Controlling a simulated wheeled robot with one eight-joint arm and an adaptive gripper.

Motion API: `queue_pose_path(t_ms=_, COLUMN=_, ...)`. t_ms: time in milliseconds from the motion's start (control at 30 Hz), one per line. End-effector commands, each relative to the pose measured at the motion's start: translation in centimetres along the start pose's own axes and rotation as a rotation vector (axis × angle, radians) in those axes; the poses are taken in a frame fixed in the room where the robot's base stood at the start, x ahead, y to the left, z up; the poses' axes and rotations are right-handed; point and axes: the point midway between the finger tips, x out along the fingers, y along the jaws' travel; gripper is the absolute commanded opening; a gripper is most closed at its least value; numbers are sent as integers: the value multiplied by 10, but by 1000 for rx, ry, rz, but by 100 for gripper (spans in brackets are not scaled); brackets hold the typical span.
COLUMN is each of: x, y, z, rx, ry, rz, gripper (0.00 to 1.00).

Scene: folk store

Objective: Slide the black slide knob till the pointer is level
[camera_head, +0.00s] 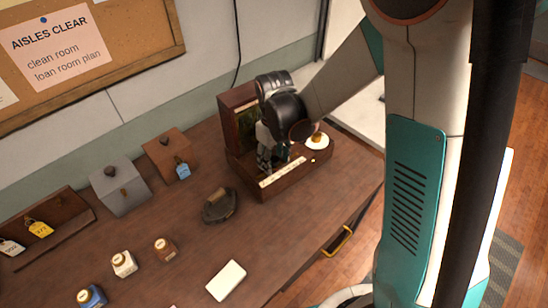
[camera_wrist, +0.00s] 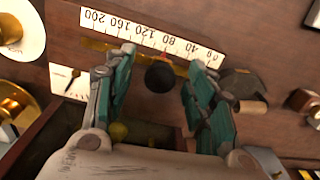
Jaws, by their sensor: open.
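The black slide knob (camera_wrist: 160,77) shows in the wrist view, in front of a brass rail (camera_wrist: 110,47) and a white scale (camera_wrist: 150,33) numbered 0 to 200. A small red mark shows beside it, near the 80 to 120 part. A white dial (camera_wrist: 67,82) with a dark, slanted pointer is at the left; I cannot tell how far it is from level. My gripper (camera_wrist: 158,87) is open, its teal fingers on either side of the knob with gaps. In the head view my gripper (camera_head: 270,158) is over the wooden scale box (camera_head: 300,181) and hides the knob.
A white pan (camera_head: 317,145) with a brass weight sits at the box's right. A dark iron (camera_head: 220,206) stands close to its left. Grey (camera_head: 119,187) and brown (camera_head: 171,153) lidded boxes are behind.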

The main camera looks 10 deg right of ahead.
Motion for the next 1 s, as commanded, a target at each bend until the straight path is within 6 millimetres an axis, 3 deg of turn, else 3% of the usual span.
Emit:
queue_pose_path(t_ms=433, x=-4, y=0, z=0, rx=0, ry=0, rz=0, gripper=50)
queue_pose_path(t_ms=1000, x=-46, y=0, z=0, rx=0, ry=0, rz=0, gripper=50)
